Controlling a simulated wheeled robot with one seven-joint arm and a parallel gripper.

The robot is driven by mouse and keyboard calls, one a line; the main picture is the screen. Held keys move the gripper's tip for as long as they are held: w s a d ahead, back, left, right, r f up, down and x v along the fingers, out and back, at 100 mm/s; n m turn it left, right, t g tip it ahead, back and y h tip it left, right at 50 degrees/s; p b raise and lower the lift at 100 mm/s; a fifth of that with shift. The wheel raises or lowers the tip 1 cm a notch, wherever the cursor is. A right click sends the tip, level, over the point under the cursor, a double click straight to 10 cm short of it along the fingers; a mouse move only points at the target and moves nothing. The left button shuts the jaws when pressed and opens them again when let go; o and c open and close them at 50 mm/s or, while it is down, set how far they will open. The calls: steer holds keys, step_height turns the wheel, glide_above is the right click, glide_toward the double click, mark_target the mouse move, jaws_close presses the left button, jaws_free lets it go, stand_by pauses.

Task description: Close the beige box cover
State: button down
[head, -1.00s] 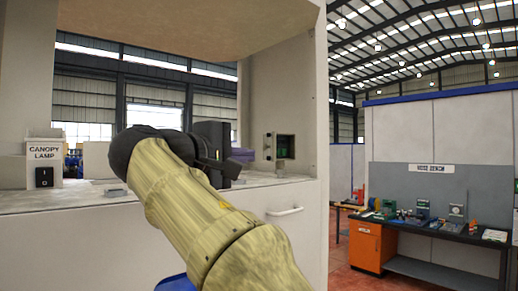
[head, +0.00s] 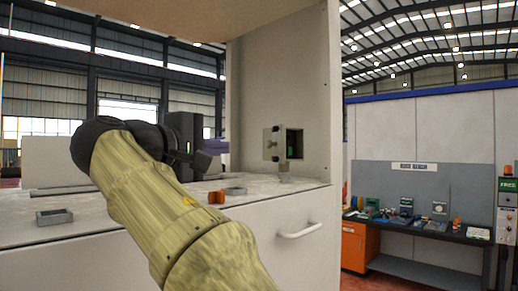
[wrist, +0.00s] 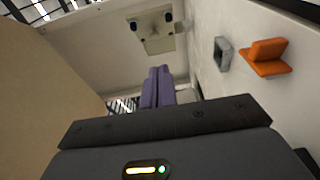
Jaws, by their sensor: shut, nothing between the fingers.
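The beige box is set in the right inner wall of the cabinet, with a dark opening (head: 294,143) and some green inside. Its beige cover (head: 270,143) appears swung open to the left of the opening. In the wrist view the beige box (wrist: 157,30) shows at the top, with dark round spots on it. My gripper (head: 222,146) is left of the box in the head view, partly hidden by my arm. Its purple fingers (wrist: 160,72) are shut together, empty, and point toward the box without touching it.
An orange bracket (head: 216,197) and a small grey tray (head: 236,190) sit on the counter below my gripper. Another grey tray (head: 55,216) lies at the left. A small knob-like part (head: 284,172) stands below the box. A canopy (head: 200,8) hangs overhead.

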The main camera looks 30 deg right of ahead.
steer(key=shift+w, duration=0.1)
steer(key=p, duration=0.5)
glide_toward(278, 147)
steer(key=w+d, duration=0.2)
steer(key=w, duration=0.2)
steer(key=d, duration=0.1)
steer(key=s+d+p, duration=0.1)
steer(key=d, duration=0.1)
steer(key=shift+d+r, duration=0.1)
steer(key=shift+r, duration=0.05)
steer(key=shift+w, duration=0.3)
steer(key=shift+s, duration=0.15)
